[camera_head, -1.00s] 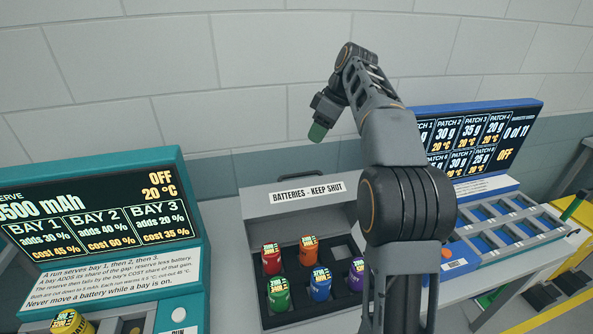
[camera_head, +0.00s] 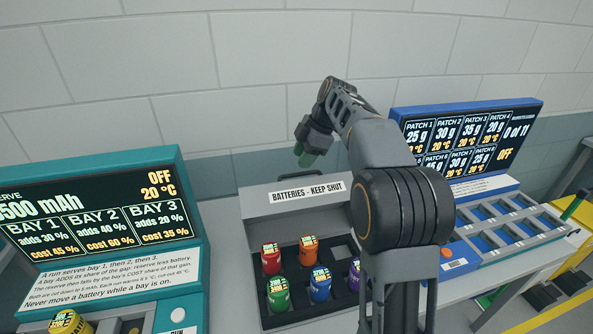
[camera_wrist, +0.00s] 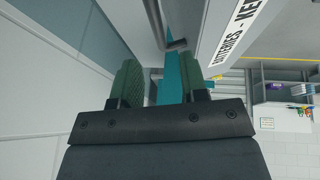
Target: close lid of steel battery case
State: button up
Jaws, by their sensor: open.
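The steel battery case (camera_head: 251,276) stands on the bench with its lid (camera_head: 268,214) raised, the label "BATTERIES - KEEP SHUT" facing me. Several coloured batteries sit in its black insert, including a red one (camera_head: 271,260) and a blue one (camera_head: 320,287). My gripper (camera_head: 308,158) is open, its green fingers pointing down just above and behind the lid's top edge. In the wrist view the fingers are apart (camera_wrist: 160,84), with the lid (camera_wrist: 213,38) to their right. A dark grey handle-like piece (camera_wrist: 178,45) shows beyond the fingertips; I cannot tell whether they touch it.
A teal charging station (camera_head: 185,235) stands left of the case, reading OFF. A blue-framed patch station (camera_head: 485,185) with trays stands to the right. The grey wall (camera_head: 200,110) rises behind the bench. My arm hides part of the case's right side.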

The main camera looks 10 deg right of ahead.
aim_at(293, 174)
jog(key=shift+x, duration=2.85)
grip_shut()
